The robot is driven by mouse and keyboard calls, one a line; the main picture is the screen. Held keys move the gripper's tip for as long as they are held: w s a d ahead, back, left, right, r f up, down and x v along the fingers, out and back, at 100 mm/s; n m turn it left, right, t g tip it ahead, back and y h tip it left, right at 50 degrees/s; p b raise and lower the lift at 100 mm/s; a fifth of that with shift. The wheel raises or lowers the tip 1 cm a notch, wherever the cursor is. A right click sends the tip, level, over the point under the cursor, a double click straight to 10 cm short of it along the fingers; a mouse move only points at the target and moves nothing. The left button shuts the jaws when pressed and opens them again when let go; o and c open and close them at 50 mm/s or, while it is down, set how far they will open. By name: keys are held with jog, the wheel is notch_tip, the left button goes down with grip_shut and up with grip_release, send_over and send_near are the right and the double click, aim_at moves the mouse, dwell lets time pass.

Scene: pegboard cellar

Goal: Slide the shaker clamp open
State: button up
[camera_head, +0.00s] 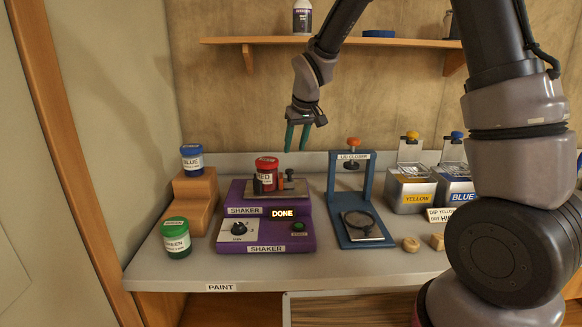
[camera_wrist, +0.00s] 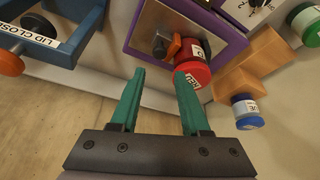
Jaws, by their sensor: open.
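The purple shaker (camera_head: 266,228) stands on the bench with its display reading DONE. A red-lidded can marked RED (camera_head: 266,172) sits on its metal plate, with orange and dark clamp parts (camera_head: 287,180) beside it. In the wrist view the red can (camera_wrist: 193,71) sits next to the clamp's orange piece (camera_wrist: 174,46) and a dark knob (camera_wrist: 160,46). I cannot tell for sure whether the clamp touches the can. My gripper (camera_head: 296,146) is open and empty, above and a little right of the can. Its green fingers (camera_wrist: 160,95) point toward the shaker.
A blue lid closer (camera_head: 336,205) stands right of the shaker. A blue can (camera_head: 192,160) sits on a wooden step (camera_head: 196,190), with a green can (camera_head: 176,240) in front. Yellow (camera_head: 412,195) and blue (camera_head: 455,190) containers stand further right. A wooden shelf (camera_head: 390,42) hangs above.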

aim_at(290, 170)
jog(key=x, duration=0.9)
jog(key=shift+f, duration=0.1)
grip_shut()
dwell(1.1)
